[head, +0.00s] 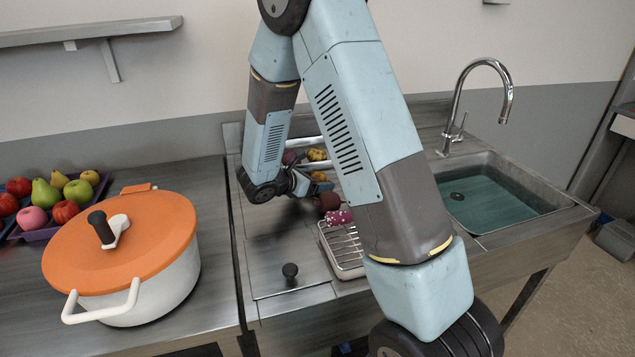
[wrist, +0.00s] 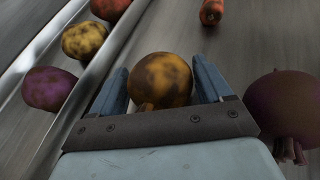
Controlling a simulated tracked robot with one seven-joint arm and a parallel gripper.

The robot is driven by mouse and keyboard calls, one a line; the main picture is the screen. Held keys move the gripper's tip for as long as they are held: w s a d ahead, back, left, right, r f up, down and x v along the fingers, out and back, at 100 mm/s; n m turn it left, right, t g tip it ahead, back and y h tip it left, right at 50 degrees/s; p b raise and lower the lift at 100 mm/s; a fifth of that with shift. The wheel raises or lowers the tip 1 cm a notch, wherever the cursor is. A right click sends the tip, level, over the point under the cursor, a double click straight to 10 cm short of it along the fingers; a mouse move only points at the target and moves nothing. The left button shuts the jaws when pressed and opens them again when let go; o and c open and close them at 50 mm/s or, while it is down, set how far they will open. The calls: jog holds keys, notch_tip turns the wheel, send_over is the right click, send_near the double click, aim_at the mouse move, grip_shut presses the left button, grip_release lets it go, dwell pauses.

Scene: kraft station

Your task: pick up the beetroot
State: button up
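The beetroot (wrist: 284,105), dark purple-red and round with cut stems, lies at the right of the wrist view, outside my gripper's right finger. In the head view a dark red round thing (head: 328,201), apparently the beetroot, lies just right of my gripper (head: 300,183). In the wrist view my gripper (wrist: 162,80) has its fingers wide apart. A mottled yellow root vegetable (wrist: 162,78) shows between them; whether the fingers touch it is hard to tell. The beetroot is apart from the fingers and partly cut off by the frame edge.
A metal rail (wrist: 95,75) separates purple, yellow and dark red vegetables at left; an orange one (wrist: 211,11) lies ahead. A wire rack (head: 342,248) holds a pink speckled item (head: 338,217). An orange-lidded pot (head: 125,250) stands left; the sink (head: 490,195) is right.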

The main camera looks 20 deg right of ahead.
aim_at(316, 172)
jog(key=c, duration=0.8)
jog(key=shift+r, duration=0.45)
notch_tip(316, 172, up, 2)
jog(key=shift+r, duration=0.25)
jog(key=s+r, duration=0.3)
jog(key=s, duration=0.1)
jog(key=s+r, duration=0.3)
jog(key=s, duration=0.2)
jog(key=s+r, duration=0.3)
jog(key=s, duration=0.2)
jog(key=shift+d+r, duration=0.1)
jog(key=shift+r, duration=0.25)
